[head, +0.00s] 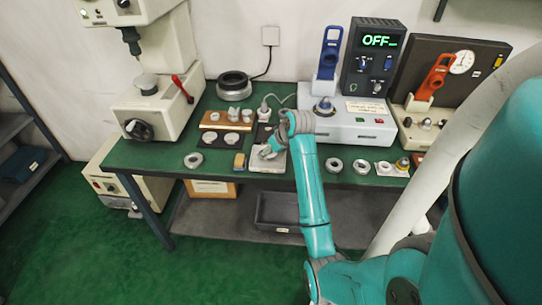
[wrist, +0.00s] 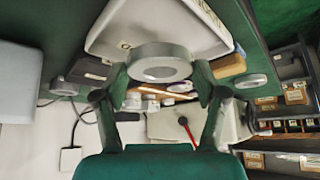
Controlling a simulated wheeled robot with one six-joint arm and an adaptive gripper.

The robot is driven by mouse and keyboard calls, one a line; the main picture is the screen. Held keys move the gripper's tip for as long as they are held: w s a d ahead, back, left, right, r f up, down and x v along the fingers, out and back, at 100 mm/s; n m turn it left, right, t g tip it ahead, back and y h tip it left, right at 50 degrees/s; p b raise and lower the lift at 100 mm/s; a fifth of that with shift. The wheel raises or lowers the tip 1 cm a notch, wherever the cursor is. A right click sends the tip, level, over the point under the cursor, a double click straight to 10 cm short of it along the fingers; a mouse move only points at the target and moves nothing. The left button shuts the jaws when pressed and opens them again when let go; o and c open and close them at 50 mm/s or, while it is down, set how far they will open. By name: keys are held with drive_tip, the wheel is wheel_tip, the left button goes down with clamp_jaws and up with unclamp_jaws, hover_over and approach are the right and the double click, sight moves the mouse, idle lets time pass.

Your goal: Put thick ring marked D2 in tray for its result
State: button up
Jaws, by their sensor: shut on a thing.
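My gripper (wrist: 160,82) is shut on a thick grey metal ring (wrist: 160,64), one finger on each side of it. No D2 mark is readable on the ring. In the head view my gripper (head: 268,153) is over a pale grey plate (head: 265,166) at the front of the bench; the ring is hard to make out there. The plate also shows in the wrist view (wrist: 185,22), right beside the ring; I cannot tell whether they touch. A dark grey tray (head: 278,224) is on the shelf below the bench, its label too small to read.
More rings lie on the green bench: one at left (head: 193,160), others at right (head: 334,165). A wooden block with pale discs (head: 212,126) is behind. A cardboard box (head: 210,188) is under the bench. A powered-off instrument (head: 370,60) and a press (head: 150,85) flank the work area.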

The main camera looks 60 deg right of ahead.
drive_tip(key=shift+f, duration=1.3)
drive_tip(key=o, duration=1.6)
drive_tip(key=shift+f, duration=0.15)
